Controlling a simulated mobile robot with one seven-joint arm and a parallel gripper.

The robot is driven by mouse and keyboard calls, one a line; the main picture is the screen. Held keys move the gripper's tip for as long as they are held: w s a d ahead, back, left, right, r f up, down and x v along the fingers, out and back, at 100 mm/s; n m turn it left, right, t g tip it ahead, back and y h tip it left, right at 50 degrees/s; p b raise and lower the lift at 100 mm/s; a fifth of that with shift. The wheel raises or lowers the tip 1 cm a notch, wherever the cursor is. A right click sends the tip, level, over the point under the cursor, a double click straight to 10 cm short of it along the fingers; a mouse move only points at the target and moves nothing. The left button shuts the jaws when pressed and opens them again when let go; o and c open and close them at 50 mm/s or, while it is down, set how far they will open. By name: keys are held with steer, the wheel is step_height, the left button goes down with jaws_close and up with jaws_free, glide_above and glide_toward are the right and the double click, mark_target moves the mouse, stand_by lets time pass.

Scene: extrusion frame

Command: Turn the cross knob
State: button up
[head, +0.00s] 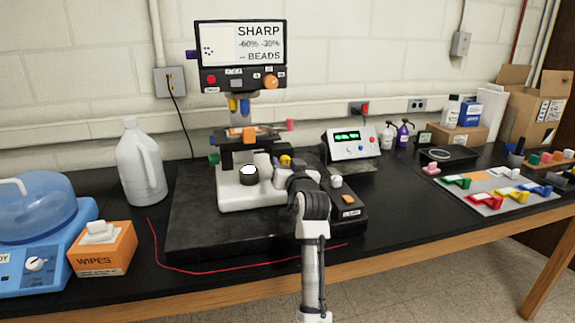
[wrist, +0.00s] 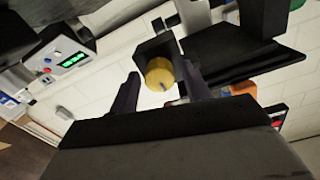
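A yellow round knob (wrist: 159,74) with a small dark mark on its face shows in the wrist view, in front of a dark block. It also shows in the head view (head: 286,160), at the right side of the machine's stage. I cannot tell from its shape whether this is the cross knob. My gripper (wrist: 161,86) is open, with one dark finger on each side of the yellow knob in the wrist view. A gap shows between each finger and the knob. In the head view my gripper (head: 280,167) is partly hidden by my wrist.
The machine's white base (head: 240,196) stands on a black slab (head: 190,225), under a display (head: 240,57). A black-topped white knob (head: 249,175) is left of my gripper. A jug (head: 141,165) and wipes box (head: 103,250) stand left; a green-lit meter (head: 350,145) stands right.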

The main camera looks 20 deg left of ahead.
steer(key=c, duration=0.8)
steer(key=shift+n+b, duration=0.4)
steer(key=shift+b, duration=0.05)
steer(key=n+b, duration=0.2)
steer(key=n, duration=0.1)
steer(key=shift+f, duration=0.15)
steer(key=n+b, duration=0.2)
steer(key=n, duration=0.1)
steer(key=shift+n+b, duration=0.3)
steer(key=shift+b, duration=0.1)
steer(key=n+b, duration=0.1)
steer(key=n, duration=0.2)
steer(key=shift+n+b, duration=0.3)
steer(key=shift+b, duration=0.1)
steer(key=shift+a+n+b, duration=0.1)
steer(key=shift+n+b, duration=0.6)
steer(key=shift+n, duration=1.1)
